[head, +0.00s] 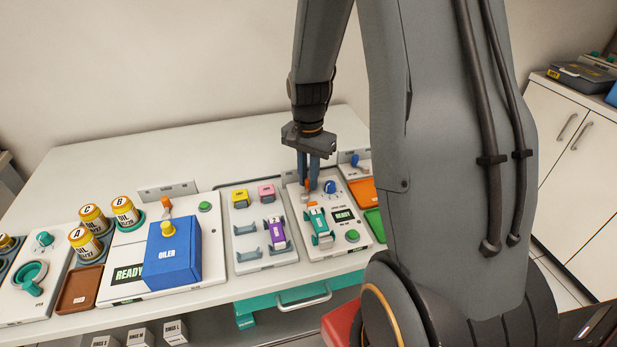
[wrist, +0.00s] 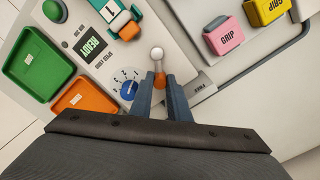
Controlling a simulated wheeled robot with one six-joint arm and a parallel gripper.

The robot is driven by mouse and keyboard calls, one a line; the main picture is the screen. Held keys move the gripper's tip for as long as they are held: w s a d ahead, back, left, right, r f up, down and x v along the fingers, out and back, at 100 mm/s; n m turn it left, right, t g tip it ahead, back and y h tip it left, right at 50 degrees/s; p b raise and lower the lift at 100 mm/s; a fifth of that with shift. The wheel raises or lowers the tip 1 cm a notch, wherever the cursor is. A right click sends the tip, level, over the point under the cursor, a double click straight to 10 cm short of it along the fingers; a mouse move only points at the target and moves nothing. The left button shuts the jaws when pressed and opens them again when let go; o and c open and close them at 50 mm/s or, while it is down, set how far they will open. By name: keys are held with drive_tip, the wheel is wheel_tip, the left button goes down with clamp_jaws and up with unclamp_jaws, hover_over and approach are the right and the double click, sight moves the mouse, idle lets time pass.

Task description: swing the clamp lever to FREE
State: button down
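The clamp lever (wrist: 158,82) has an orange grip and a pale round knob at its pivot end. In the head view the lever (head: 307,186) stands at the upper left of a white station panel (head: 334,254). My gripper (head: 309,172) reaches down over it from above. In the wrist view my gripper (wrist: 160,84) has one blue-grey finger on each side of the orange grip, with no clear gap, so it looks shut on it. A teal clamped part (head: 318,222) lies just in front of the lever.
A blue dial (head: 330,187), a READY display (head: 342,216) and a green button (head: 352,236) share the panel. Orange (head: 361,190) and green (wrist: 38,64) trays lie beside it. A rack with pink (head: 267,192) and yellow (head: 240,198) grip blocks stands on the left.

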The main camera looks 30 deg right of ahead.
drive_tip(key=shift+a+n, duration=0.1)
drive_tip(key=shift+n, duration=0.2)
drive_tip(key=n, duration=0.1)
drive_tip(key=n+p, duration=0.1)
drive_tip(key=shift+w+a+r+n, duration=0.1)
drive_tip(key=shift+w+a+n, duration=0.2)
drive_tip(key=shift+w+a, duration=0.1)
drive_tip(key=n+p, duration=0.1)
drive_tip(key=n, duration=0.1)
drive_tip(key=a+n, duration=0.1)
drive_tip(key=shift+w+a+n+p, duration=0.1)
drive_tip(key=shift+w+n+p, duration=0.05)
drive_tip(key=shift+n+p, duration=0.25)
drive_tip(key=n, duration=0.1)
drive_tip(key=a+n+p, duration=0.1)
drive_tip(key=n, duration=0.1)
drive_tip(key=shift+a, duration=0.1)
drive_tip(key=shift+a+n+p, duration=0.2)
drive_tip(key=shift+a+n, duration=0.1)
drive_tip(key=shift+n, duration=0.65)
drive_tip(key=shift+a+n+p, duration=0.15)
drive_tip(key=shift+a+n, duration=0.1)
drive_tip(key=shift+n, duration=0.7)
drive_tip(key=c, duration=1.7)
unclamp_jaws()
drive_tip(key=shift+s, duration=0.2)
drive_tip(key=shift+o, duration=0.2)
